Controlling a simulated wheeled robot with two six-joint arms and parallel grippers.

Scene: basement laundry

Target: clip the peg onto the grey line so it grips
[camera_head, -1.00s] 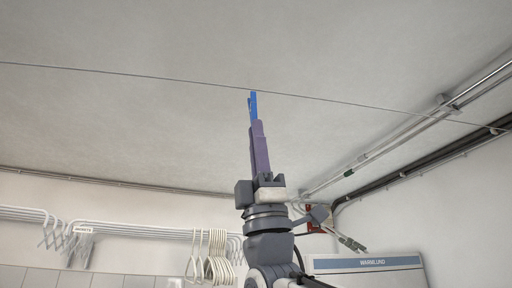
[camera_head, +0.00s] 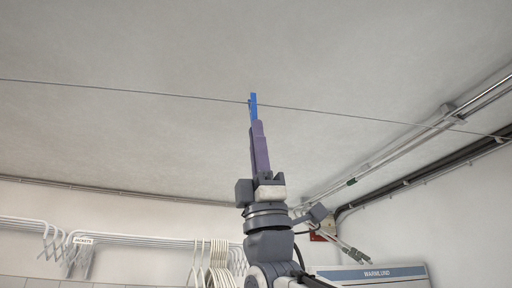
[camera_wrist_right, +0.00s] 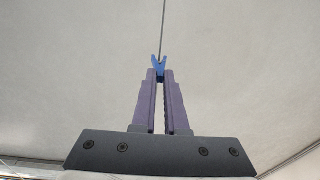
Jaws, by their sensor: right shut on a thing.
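The blue peg (camera_head: 253,109) stands upright in the fingertips of my right gripper (camera_head: 257,124), which is shut on its lower end. The grey line (camera_head: 150,92) runs across the head view and crosses the peg a little below its top. In the right wrist view the peg (camera_wrist_right: 158,67) shows a V-shaped mouth pointing up, between the purple fingertips (camera_wrist_right: 160,76). The line (camera_wrist_right: 164,25) comes down in that view to the peg's mouth. I cannot tell whether the peg grips the line. My left gripper is not in view.
A white appliance (camera_head: 372,275) stands at the lower right. Pipes (camera_head: 420,140) run along the right wall and ceiling. The space around the peg is clear.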

